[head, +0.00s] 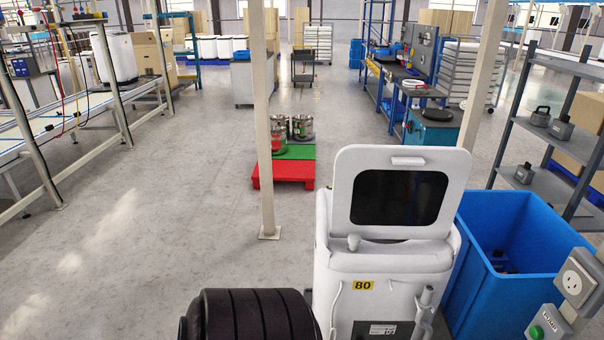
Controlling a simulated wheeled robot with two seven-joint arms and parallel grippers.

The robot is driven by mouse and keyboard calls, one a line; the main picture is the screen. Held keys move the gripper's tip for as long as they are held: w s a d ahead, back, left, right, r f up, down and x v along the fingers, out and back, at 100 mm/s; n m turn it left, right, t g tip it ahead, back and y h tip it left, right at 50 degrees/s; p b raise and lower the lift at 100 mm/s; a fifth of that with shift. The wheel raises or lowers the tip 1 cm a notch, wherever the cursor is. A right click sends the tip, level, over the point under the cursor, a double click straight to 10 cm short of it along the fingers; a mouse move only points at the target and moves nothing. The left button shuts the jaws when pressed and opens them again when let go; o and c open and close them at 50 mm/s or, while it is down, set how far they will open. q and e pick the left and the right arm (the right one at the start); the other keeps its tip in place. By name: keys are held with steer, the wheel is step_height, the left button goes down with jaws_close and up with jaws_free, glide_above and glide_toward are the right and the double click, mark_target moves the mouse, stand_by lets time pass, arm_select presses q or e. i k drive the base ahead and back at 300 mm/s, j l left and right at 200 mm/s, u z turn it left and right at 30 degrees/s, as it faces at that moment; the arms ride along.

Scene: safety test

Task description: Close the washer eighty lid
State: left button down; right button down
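The washer eighty (383,280) is a white top-loading machine with a yellow "80" label, standing in the lower middle right of the head view. Its lid (402,192) is open and stands roughly upright, with a dark window and a pale handle bar along its upper edge. The opening under the lid is mostly hidden from this angle. Neither of my grippers shows in the head view, and nothing is seen touching the lid.
A blue bin (520,235) stands right beside the washer, with dark items inside. A black ribbed cylinder (250,317) is in front at left. A pale post (263,130) and a red-green pallet (284,172) stand behind. Grey shelves (545,141) are at right. Floor at left is clear.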

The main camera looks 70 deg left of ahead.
mark_target(394, 191)
steer(key=u, duration=1.75)
